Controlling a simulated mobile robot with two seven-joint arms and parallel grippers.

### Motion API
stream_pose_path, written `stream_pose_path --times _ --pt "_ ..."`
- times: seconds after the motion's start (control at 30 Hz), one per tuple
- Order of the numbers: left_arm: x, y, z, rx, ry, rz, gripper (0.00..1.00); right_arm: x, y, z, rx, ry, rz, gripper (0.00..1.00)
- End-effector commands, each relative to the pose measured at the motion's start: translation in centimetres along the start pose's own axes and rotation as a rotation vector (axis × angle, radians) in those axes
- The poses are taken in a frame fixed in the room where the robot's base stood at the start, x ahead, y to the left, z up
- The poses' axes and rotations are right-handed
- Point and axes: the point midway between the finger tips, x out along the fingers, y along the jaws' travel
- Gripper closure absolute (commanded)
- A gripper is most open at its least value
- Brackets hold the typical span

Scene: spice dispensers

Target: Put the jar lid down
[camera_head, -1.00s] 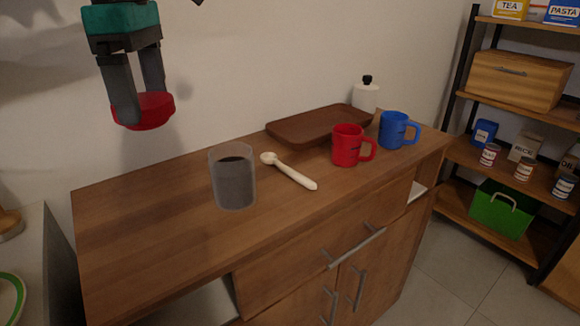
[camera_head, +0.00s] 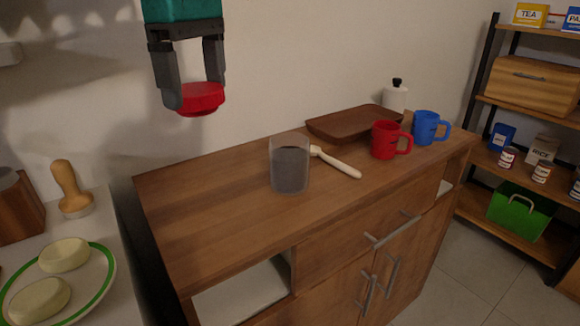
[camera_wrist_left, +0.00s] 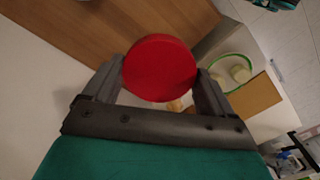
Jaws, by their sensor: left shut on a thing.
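The red round jar lid (camera_head: 203,98) is held between the fingers of my left gripper (camera_head: 196,92), high above the left part of the wooden cabinet top. The lid (camera_wrist_left: 160,67) also shows in the left wrist view, between the two fingers. An open clear jar with dark grey contents (camera_head: 290,168) stands upright on the cabinet top (camera_head: 215,187), to the right of and below the lid. My right gripper is not in view.
A wooden spoon (camera_head: 335,162) lies right of the jar. A brown tray (camera_head: 352,122), a red mug (camera_head: 386,140), a blue mug (camera_head: 426,127) and a white bottle (camera_head: 395,97) stand further right. The cabinet top left of the jar is bare. A green-rimmed plate (camera_head: 98,290) is at lower left.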

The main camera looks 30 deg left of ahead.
Motion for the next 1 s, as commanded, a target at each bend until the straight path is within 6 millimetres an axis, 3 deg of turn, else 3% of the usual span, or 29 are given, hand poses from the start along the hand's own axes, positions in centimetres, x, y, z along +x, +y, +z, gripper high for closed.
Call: stream_pose_path --times 0.17,0.63,1.0 --pt "1.6 -0.1 0.0 0.001 0.001 -0.004 0.41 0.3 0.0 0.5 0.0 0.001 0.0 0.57" --pt "13.6 -0.1 0.0 0.0 0.0 -0.004 0.41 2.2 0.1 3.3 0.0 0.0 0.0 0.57" --pt "17.1 -0.1 -0.1 -0.001 0.0 -0.003 0.42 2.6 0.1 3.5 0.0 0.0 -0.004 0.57"
